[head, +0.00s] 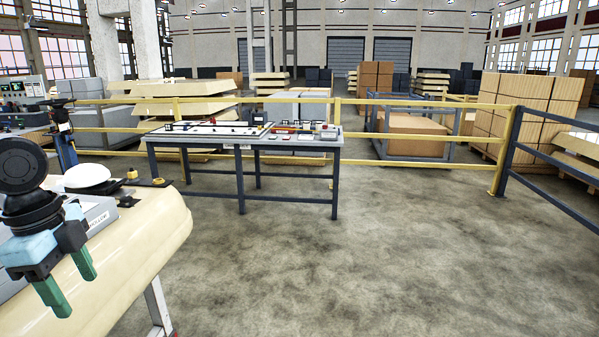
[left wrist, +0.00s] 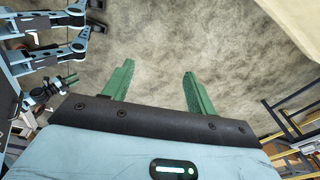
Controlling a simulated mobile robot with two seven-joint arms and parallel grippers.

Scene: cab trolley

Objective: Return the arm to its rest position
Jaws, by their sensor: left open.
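My left gripper (head: 68,288) is at the lower left of the head view, with green fingers pointing down. It appears in front of the rounded cream body (head: 150,235) at the left. In the left wrist view the two green fingers (left wrist: 158,90) are spread apart. Nothing is between them, and bare concrete floor (left wrist: 155,35) shows behind. My right gripper is not in the head view. Other arm links of mine show at the left of the left wrist view.
A blue-legged table (head: 243,147) with panels and small parts stands ahead. A yellow railing (head: 420,163) runs behind it. A dark railing (head: 555,183) stands at the right. Stacked boxes (head: 520,105) are beyond. The floor (head: 400,260) at centre and right is clear.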

